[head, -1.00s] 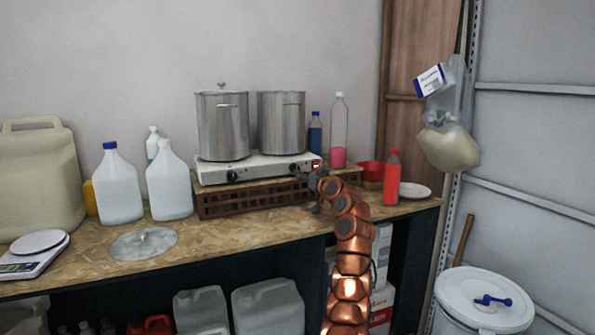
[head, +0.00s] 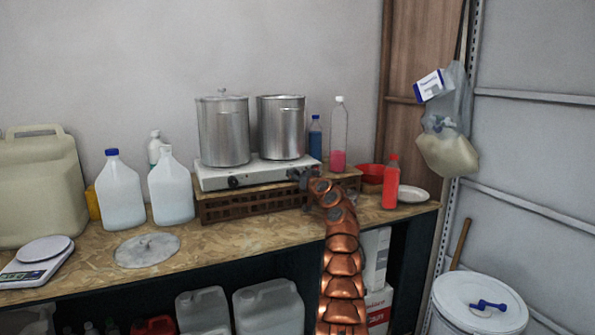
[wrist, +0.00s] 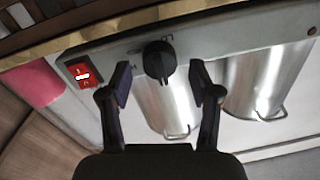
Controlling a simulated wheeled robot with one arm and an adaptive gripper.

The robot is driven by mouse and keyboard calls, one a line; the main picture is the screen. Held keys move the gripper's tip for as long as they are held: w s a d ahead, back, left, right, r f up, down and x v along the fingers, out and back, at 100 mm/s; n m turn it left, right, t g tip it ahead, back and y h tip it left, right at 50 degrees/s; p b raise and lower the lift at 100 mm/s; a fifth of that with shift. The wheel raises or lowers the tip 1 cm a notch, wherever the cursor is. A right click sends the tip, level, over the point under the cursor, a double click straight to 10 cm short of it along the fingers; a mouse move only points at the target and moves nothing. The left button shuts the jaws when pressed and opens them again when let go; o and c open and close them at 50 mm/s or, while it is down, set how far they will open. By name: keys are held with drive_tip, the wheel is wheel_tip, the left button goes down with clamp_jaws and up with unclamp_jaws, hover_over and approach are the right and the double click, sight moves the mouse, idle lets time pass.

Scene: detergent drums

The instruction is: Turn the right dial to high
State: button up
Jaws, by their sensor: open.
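The right dial (wrist: 158,60) is a black knob on the front of the white hot plate (head: 265,171). In the wrist view it sits between the tips of my open gripper (wrist: 160,76), with a gap on each side. The dial's setting is too small to read. In the head view my gripper (head: 306,180) is at the right end of the hot plate's front and hides the right dial. The left dial (head: 233,182) shows in the head view, and a dark knob edge (wrist: 312,30) shows at the right of the wrist view.
A lit red switch (wrist: 82,73) sits beside the right dial. Two steel pots (head: 223,130) stand on the hot plate, which rests on a brown crate (head: 240,206). A red bottle (head: 390,182) and a pink-filled bottle (head: 338,158) stand to the right.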

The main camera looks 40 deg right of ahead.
drive_tip(key=shift+w+d+f+p, duration=0.1)
drive_tip(key=shift+w+p, duration=0.25)
drive_tip(key=c, duration=1.1)
drive_tip(key=shift+c, duration=0.2)
